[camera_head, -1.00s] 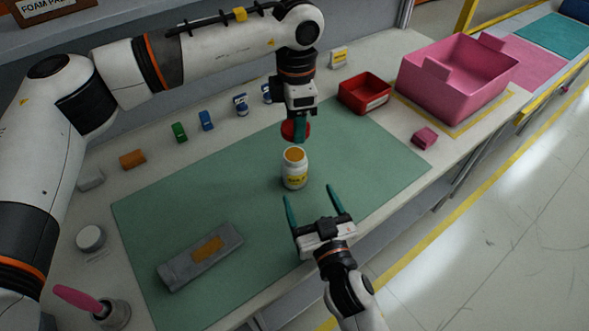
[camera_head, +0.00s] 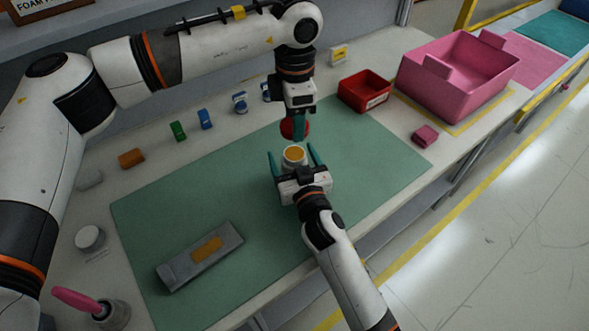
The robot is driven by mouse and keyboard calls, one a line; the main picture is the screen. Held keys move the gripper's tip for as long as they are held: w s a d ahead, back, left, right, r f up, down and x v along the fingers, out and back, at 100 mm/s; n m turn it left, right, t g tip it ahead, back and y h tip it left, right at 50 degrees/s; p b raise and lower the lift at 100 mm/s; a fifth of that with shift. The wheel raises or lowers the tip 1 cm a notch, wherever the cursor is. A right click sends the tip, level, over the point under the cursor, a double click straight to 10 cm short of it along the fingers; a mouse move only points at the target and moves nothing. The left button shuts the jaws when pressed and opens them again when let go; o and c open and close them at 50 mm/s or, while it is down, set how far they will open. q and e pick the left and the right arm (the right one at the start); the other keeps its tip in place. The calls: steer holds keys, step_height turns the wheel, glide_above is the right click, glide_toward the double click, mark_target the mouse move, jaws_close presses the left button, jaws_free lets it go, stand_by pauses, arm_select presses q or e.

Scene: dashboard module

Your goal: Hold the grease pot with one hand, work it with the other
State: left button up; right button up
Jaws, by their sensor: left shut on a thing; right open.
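The grease pot (camera_head: 294,155) is a small white pot with an orange-yellow top surface. It stands upright on the green mat (camera_head: 200,205), its lower part hidden behind my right gripper. My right gripper (camera_head: 291,157) is open, with its teal fingers on either side of the pot and a gap visible. My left gripper (camera_head: 295,132) is above and just behind the pot, pointing down. It is shut on a round red lid-like piece (camera_head: 296,128), held clear of the pot.
A grey module with an orange patch (camera_head: 202,257) lies on the mat at front left. A red bin (camera_head: 364,92) and a pink crate (camera_head: 458,75) stand at back right. Small coloured blocks line the back left. A pink-handled brush (camera_head: 78,300) stands in a holder at front left.

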steer(key=c, duration=1.5)
arm_select(q)
glide_above(295, 153)
steer(key=shift+f, duration=2.5)
steer(key=shift+f, duration=0.1)
steer(key=shift+f, duration=0.8)
steer(key=shift+f, duration=0.55)
